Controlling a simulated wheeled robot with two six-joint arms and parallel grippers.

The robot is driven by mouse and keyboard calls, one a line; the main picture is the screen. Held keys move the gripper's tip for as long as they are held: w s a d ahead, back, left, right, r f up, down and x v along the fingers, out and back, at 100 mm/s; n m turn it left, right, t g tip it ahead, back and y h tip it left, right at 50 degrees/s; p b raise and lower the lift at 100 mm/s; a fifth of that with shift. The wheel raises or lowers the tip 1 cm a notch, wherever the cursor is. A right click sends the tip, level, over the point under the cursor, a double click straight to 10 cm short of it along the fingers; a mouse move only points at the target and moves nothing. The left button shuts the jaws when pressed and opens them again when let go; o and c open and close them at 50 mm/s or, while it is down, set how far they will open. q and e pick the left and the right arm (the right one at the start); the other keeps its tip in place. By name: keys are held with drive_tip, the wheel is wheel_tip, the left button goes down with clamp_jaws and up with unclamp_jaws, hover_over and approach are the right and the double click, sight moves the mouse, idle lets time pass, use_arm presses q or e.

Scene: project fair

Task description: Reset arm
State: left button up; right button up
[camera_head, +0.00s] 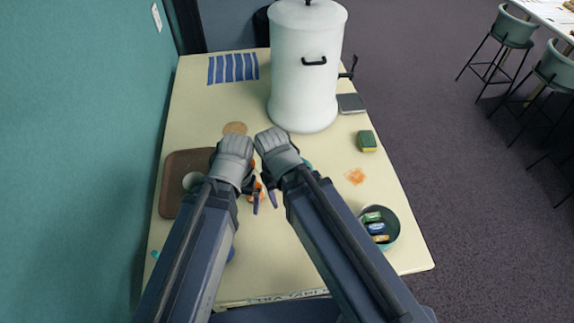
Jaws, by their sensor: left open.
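My two arms reach forward side by side over the cream table (205,110). My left gripper (254,196) points down near the middle of the table; its fingers are small and partly hidden by its wrist, and it is open. My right gripper (271,194) hangs close beside it, mostly hidden behind its own wrist, so its jaw opening cannot be made out. An orange thing (260,189) shows in part between the two grippers. I see nothing clearly held.
A large white urn (304,75) stands at the back. A brown tray (171,192) with a pale round item lies at left. A bowl of small packets (390,219) is at right, with a green and yellow sponge (367,141) and orange stain (355,176) behind. A teal wall borders the left.

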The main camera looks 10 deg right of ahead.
drive_tip(key=shift+s, duration=0.2)
use_arm(q)
drive_tip(key=shift+f, duration=0.1)
use_arm(e)
drive_tip(key=shift+f, duration=0.1)
use_arm(q)
wheel_tip(320, 180, down, 7)
drive_tip(key=b, duration=0.7)
use_arm(e)
wheel_tip(320, 180, down, 7)
drive_tip(key=shift+r, duration=0.1)
use_arm(q)
drive_tip(key=shift+r, duration=0.25)
use_arm(e)
drive_tip(key=shift+r, duration=0.15)
